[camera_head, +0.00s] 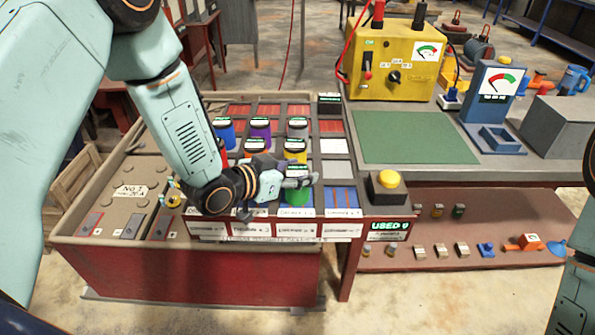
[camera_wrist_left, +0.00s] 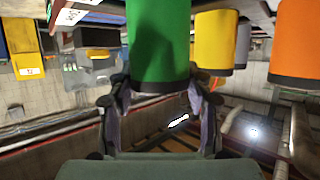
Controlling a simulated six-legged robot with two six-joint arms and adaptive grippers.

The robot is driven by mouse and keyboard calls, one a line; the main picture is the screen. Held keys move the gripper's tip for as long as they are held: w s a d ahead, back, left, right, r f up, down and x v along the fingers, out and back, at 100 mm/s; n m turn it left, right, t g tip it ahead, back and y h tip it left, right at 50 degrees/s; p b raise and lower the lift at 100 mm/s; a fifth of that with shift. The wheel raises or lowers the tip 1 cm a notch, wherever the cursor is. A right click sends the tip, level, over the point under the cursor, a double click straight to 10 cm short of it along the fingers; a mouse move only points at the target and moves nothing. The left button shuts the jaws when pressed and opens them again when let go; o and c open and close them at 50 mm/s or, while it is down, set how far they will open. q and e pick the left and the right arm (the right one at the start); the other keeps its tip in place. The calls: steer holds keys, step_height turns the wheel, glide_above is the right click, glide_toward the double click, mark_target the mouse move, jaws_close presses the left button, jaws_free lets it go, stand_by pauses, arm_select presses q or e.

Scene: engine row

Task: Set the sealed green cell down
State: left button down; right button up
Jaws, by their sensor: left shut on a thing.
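The green cell (camera_head: 297,197) is upright in the front row of the sectioned tray (camera_head: 325,112), in the column below the yellow cell. My left gripper (camera_head: 300,180) is shut on it near its top and hides part of it. In the left wrist view the green cell (camera_wrist_left: 158,40) stands between the two fingers of the left gripper (camera_wrist_left: 160,92). I cannot tell whether its base touches the tray floor. My right gripper is out of view.
Blue (camera_head: 224,132), purple (camera_head: 260,132) and yellow (camera_head: 295,152) cells stand close behind the left gripper. A yellow button box (camera_head: 387,187) is just right of the tray. A yellow meter box (camera_head: 395,60) stands behind the clear green mat (camera_head: 415,137).

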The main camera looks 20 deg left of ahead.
arm_select(q)
steer(key=shift+s, duration=0.1)
steer(key=c, duration=0.9)
jaws_free()
steer(key=shift+s+a, duration=0.1)
steer(key=shift+c, duration=0.2)
steer(key=o, duration=0.4)
steer(key=shift+w+f, duration=0.15)
steer(key=shift+w, duration=0.05)
steer(key=shift+c, duration=0.2)
steer(key=shift+s, duration=0.15)
steer(key=shift+r, duration=0.3)
steer(key=p+v, duration=0.3)
steer(key=v, duration=0.8)
steer(key=shift+s+a, duration=0.15)
steer(key=shift+s, duration=0.2)
steer(key=shift+r, duration=0.1)
